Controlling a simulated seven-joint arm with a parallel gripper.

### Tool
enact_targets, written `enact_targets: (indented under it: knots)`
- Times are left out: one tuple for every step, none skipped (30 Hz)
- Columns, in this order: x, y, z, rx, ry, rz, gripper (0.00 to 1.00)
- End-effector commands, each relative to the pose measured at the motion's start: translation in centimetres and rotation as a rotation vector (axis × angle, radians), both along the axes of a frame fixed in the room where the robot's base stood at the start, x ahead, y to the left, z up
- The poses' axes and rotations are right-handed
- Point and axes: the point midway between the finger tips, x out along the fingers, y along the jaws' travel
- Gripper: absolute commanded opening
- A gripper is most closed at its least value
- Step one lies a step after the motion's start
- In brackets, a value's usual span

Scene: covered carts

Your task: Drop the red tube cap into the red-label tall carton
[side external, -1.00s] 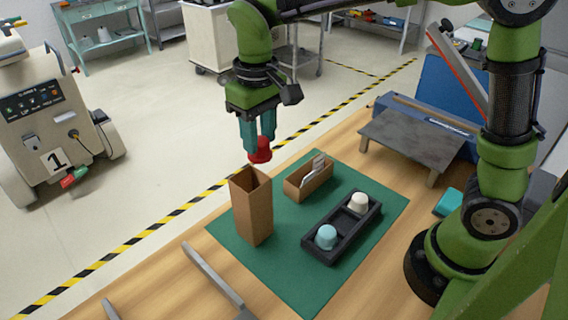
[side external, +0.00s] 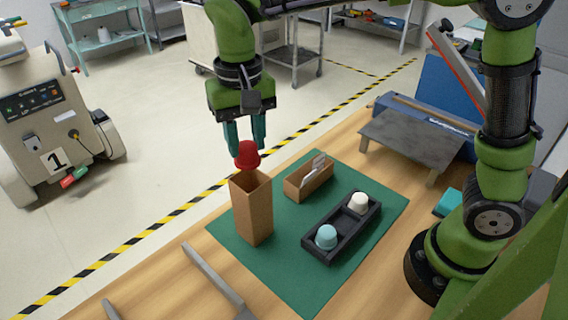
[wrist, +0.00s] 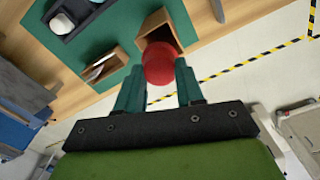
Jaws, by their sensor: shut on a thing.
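The red tube cap (side external: 247,154) is held between the teal fingers of my gripper (side external: 246,146). The wrist view also shows the red cap (wrist: 160,64) between the fingertips of my gripper (wrist: 160,75). The tall brown carton (side external: 252,210) stands upright on the green mat, its open top just below the cap. In the wrist view the carton's opening (wrist: 153,38) lies partly behind the cap. No red label shows on the visible sides of the carton. I cannot tell whether the cap touches the rim.
A low brown box (side external: 308,182) with pale flat pieces stands on the green mat (side external: 290,275). A black tray (side external: 342,232) holds a light blue cap (side external: 326,237) and a white cap (side external: 359,202). A grey raised plate (side external: 418,140) stands farther back.

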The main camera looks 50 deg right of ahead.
Motion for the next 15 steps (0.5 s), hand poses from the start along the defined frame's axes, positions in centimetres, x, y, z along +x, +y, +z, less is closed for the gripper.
enact_targets:
  knots:
    - [0.0, 0.0, -0.4, -0.002, 0.002, 0.000, 0.08]
    - [0.0, 0.0, -0.7, -0.002, 0.002, 0.000, 0.08]
    - [0.0, 0.0, -1.0, -0.002, 0.002, 0.000, 0.08]
    - [0.0, 0.0, -1.2, -0.002, 0.002, 0.001, 0.08]
    - [0.0, 0.0, -1.5, -0.001, 0.003, 0.001, 0.08]
    - [0.0, 0.0, -1.8, -0.001, 0.004, 0.001, 0.08]
    - [0.0, 0.0, -2.1, 0.000, 0.002, 0.001, 0.08]
    - [0.0, 0.0, -2.3, -0.001, 0.003, 0.000, 0.08]
    - [0.0, 0.0, -2.6, -0.001, 0.003, 0.000, 0.08]
    - [0.0, 0.0, -2.9, -0.002, 0.002, 0.001, 0.08]
    - [0.0, 0.0, -3.1, -0.001, 0.003, 0.001, 0.08]
    - [0.0, 0.0, -3.4, -0.001, 0.003, 0.001, 0.08]
    - [0.0, 0.0, -3.6, -0.001, 0.001, 0.001, 0.08]
    - [0.0, 0.0, -3.9, 0.000, 0.002, 0.001, 0.08]
    - [0.0, 0.0, -4.2, 0.000, 0.002, 0.000, 0.08]
